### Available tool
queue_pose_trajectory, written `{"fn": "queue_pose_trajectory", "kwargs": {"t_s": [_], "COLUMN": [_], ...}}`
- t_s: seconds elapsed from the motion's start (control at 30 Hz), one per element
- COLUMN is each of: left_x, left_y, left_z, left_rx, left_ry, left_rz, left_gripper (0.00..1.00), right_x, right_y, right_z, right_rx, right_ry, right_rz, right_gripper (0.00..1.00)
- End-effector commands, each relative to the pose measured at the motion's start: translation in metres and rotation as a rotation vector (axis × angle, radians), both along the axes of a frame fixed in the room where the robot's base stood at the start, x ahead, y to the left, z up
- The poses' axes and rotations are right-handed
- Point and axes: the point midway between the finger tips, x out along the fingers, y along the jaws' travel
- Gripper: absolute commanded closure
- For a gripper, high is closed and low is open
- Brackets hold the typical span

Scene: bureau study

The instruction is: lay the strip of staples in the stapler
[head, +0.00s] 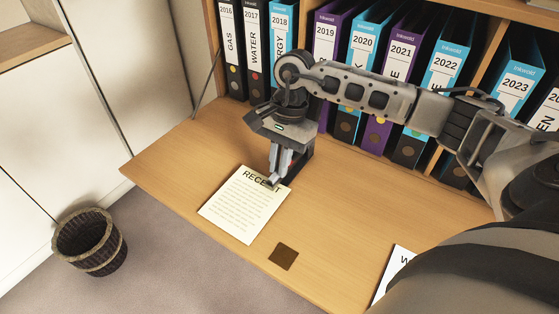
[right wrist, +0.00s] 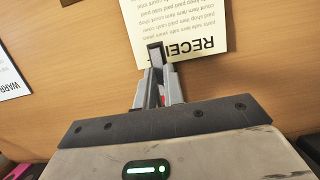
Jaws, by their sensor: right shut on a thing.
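The stapler is mostly hidden by my right gripper. A black and red part of the stapler (head: 307,151) shows just behind and right of the fingers. A narrow dark channel-like end, likely the stapler's nose (right wrist: 155,47), pokes out past the fingertips over the receipt. My right gripper (head: 277,181) points down at the desk, its fingers shut close together; they also show in the right wrist view (right wrist: 158,82). The strip of staples between them is too small and hidden to make out clearly, and I cannot tell whether it touches the stapler. My left gripper is out of view.
A cream receipt (head: 240,210) lies under and before the gripper. A brown square (head: 283,253) and a white paper (head: 396,272) lie on the wooden desk (head: 335,215). Ring binders (head: 365,60) line the back. A basket (head: 90,242) stands on the floor at left.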

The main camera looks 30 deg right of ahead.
Motion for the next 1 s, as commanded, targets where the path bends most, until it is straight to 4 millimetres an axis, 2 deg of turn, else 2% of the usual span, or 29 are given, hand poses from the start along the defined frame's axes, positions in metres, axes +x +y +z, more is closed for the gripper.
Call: {"fn": "queue_pose_trajectory", "kwargs": {"t_s": [0.63,0.7,0.73,1.0], "left_x": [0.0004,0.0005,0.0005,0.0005], "left_y": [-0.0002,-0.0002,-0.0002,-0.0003], "left_z": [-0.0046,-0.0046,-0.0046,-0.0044], "left_rx": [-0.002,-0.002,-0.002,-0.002], "left_ry": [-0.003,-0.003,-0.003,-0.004], "left_rz": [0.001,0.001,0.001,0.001], "left_gripper": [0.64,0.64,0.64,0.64], "right_x": [-0.0003,-0.0004,-0.0004,-0.0002], "right_y": [0.0,0.0,0.0,0.0], "right_z": [-0.0048,-0.0049,-0.005,-0.0046], "right_rx": [0.0,-0.001,-0.001,0.0], "right_ry": [0.001,0.002,0.002,0.001], "right_rz": [0.0,0.001,0.001,0.0], "right_gripper": [1.0,0.76,0.69,0.69]}}
